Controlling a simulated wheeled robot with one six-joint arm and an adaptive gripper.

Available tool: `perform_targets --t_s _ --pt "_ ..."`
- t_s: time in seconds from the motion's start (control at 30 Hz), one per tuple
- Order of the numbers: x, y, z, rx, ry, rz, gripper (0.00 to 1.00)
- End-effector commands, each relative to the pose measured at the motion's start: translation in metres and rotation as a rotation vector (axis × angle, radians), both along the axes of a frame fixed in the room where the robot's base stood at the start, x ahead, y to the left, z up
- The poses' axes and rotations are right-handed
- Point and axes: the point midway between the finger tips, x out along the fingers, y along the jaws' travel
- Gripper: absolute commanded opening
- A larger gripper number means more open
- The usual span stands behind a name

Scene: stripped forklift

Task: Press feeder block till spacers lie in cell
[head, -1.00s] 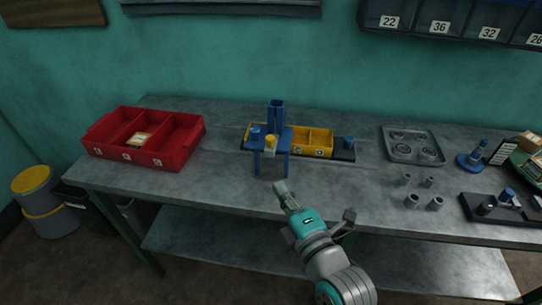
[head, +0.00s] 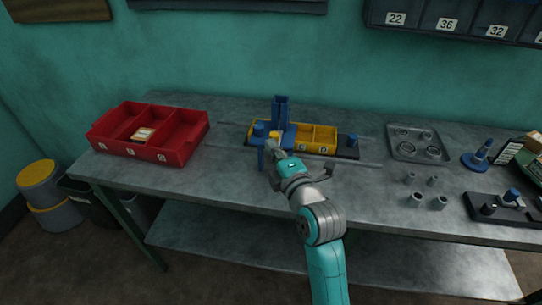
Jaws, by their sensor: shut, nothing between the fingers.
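The blue feeder stand (head: 280,111) rises on legs over the yellow divided tray (head: 318,138), with an upright magazine on top. A small yellow block (head: 275,134), which looks like the feeder block, sits at its front. My gripper (head: 271,147) is shut and empty, with its tip at the front of the stand, just below and very close to the block. I cannot tell whether they touch. The visible tray cells look empty. The cell under the stand is hidden, and I see no spacers inside the magazine.
Several grey sleeves (head: 417,199) stand right of my arm, before a grey tray (head: 417,151) of rings. Bare bench lies between bin and feeder.

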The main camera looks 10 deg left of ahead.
Motion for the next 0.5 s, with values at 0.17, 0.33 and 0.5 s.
perform_targets --t_s 0.17,0.33,0.5 --pt "0.003 -0.001 -0.001 0.0 0.001 0.0 0.0" --pt "0.003 -0.001 0.0 0.0 0.001 0.0 0.0" --pt "0.014 -0.002 0.0 0.002 0.001 -0.001 0.0"
